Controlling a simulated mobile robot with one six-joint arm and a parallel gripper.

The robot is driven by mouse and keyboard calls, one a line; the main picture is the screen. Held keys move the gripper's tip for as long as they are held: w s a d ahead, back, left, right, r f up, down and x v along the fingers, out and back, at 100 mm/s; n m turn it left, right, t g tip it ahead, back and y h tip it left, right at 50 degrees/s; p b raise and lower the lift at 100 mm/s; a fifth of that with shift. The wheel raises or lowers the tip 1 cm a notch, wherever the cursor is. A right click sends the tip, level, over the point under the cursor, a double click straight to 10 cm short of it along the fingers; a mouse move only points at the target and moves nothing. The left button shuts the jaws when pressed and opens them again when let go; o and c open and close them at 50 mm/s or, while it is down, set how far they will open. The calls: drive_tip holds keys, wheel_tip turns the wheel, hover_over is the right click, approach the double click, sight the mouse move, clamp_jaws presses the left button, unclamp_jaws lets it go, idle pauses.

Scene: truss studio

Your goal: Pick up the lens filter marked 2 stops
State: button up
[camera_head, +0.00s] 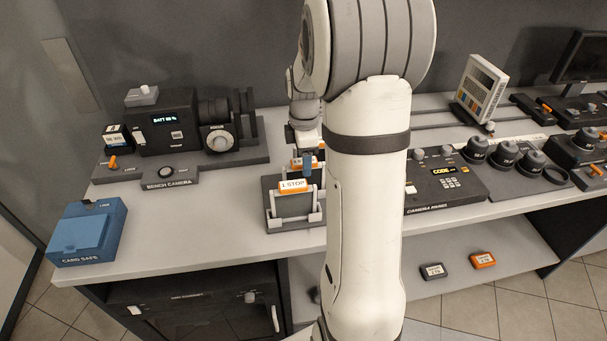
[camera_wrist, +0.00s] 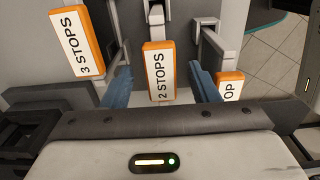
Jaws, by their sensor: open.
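The lens filter marked 2 STOPS (camera_wrist: 159,68) is an orange-edged block with a white label, in the middle of the wrist view. My gripper (camera_wrist: 162,80) is open, with one blue finger on either side of this filter; I cannot tell whether they touch it. The filter marked 3 STOPS (camera_wrist: 77,42) is at the left, and one reading only "OP" (camera_wrist: 229,87) is at the right, partly hidden. In the head view, the 1 STOP filter (camera_head: 293,186) is at the front of the grey filter rack (camera_head: 283,222). My gripper (camera_head: 307,166) is just behind it, largely hidden by my arm.
The bench camera (camera_head: 165,125) and blue card safe (camera_head: 88,232) stand left on the bench (camera_head: 190,225). The camera panel (camera_head: 445,185) and several lens-like pieces are to the right. Two small cards (camera_head: 433,271) (camera_head: 482,260) lie on the lower shelf. The bench front between safe and rack is clear.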

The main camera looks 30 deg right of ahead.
drive_tip(key=shift+f, duration=0.75)
drive_tip(key=shift+c, duration=0.4)
clamp_jaws()
